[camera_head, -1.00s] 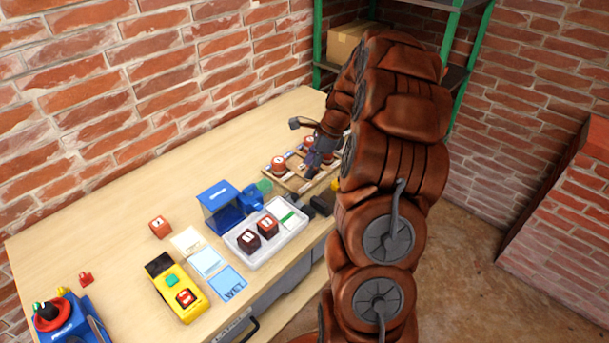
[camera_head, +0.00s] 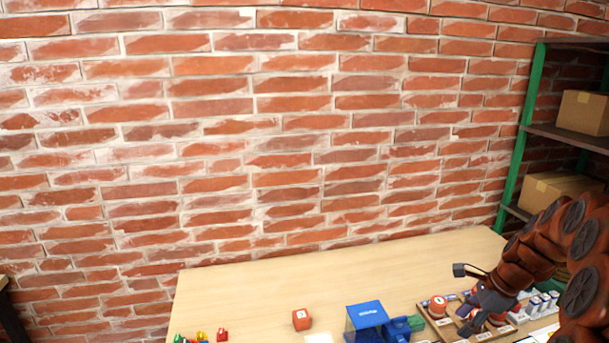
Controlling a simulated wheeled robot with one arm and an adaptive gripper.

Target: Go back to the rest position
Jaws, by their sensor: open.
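My arm comes in from the right edge. My gripper (camera_head: 474,322), dark grey, is low at the right of the table, over or beside a wooden tray (camera_head: 428,318) with red-brown pieces. It points down and partly hides the tray. Its jaws are open, and I see nothing held in them. I cannot tell whether the fingertips touch anything.
On the wooden table (camera_head: 260,285) are an orange-red cube (camera_head: 301,319), a blue box (camera_head: 367,315), a green block (camera_head: 416,323) and small coloured pieces (camera_head: 201,337). A brick wall stands behind. A green-framed shelf (camera_head: 531,110) with cardboard boxes (camera_head: 584,112) is at the right.

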